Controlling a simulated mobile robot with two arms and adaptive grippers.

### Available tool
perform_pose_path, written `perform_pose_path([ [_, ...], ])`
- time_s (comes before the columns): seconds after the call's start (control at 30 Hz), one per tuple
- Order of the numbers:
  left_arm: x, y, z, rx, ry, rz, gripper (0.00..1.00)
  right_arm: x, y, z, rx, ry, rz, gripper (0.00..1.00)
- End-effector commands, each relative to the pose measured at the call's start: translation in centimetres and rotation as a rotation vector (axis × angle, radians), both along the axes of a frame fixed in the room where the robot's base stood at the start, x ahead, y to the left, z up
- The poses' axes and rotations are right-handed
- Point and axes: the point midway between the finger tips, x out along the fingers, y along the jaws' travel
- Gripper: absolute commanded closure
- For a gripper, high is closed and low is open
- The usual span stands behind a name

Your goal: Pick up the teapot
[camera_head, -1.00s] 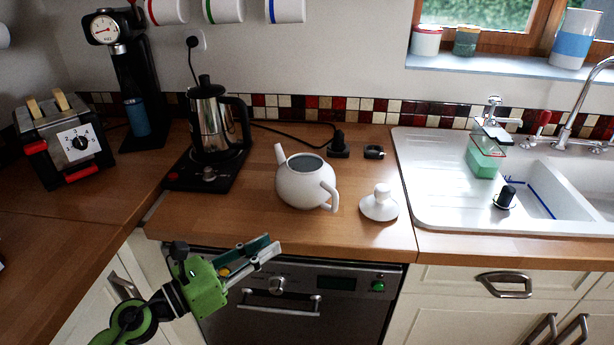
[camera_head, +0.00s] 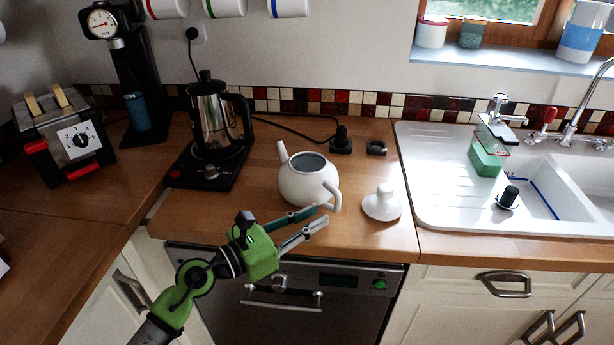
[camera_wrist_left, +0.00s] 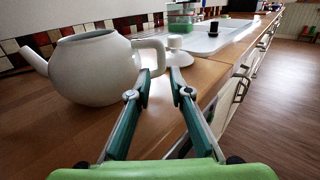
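The white teapot (camera_head: 305,181) stands upright and lidless on the wooden counter, its spout to the left and its handle to the right. It also shows in the left wrist view (camera_wrist_left: 93,70), with its handle near the fingertips. Its white lid (camera_head: 381,203) lies apart on the counter to its right. My left gripper (camera_head: 322,213) is open, with its fingers at the counter's front edge by the teapot's handle. In the left wrist view the fingers (camera_wrist_left: 159,82) are spread, the left one close to the handle; I cannot tell whether they touch. My right gripper is out of view.
A steel kettle (camera_head: 217,122) on a black base stands left of the teapot, with a toaster (camera_head: 68,139) farther left. A white sink (camera_head: 440,190) lies to the right. The counter in front of the teapot is clear.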

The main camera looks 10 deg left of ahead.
Motion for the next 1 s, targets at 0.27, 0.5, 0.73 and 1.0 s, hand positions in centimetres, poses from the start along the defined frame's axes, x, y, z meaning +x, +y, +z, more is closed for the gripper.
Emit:
perform_pose_path([
  [0.27,2.5,-3.1,0.4,-0.004,0.001,0.000,0.81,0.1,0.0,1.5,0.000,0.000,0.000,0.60],
  [0.5,3.0,-3.7,0.2,0.000,0.000,0.000,0.81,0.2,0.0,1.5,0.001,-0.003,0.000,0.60],
  [0.73,3.0,-3.7,0.2,-0.001,0.001,0.000,1.00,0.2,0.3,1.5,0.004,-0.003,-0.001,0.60],
  [1.0,3.0,-3.6,0.6,-0.001,-0.008,0.002,1.00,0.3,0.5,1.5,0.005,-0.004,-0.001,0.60],
])
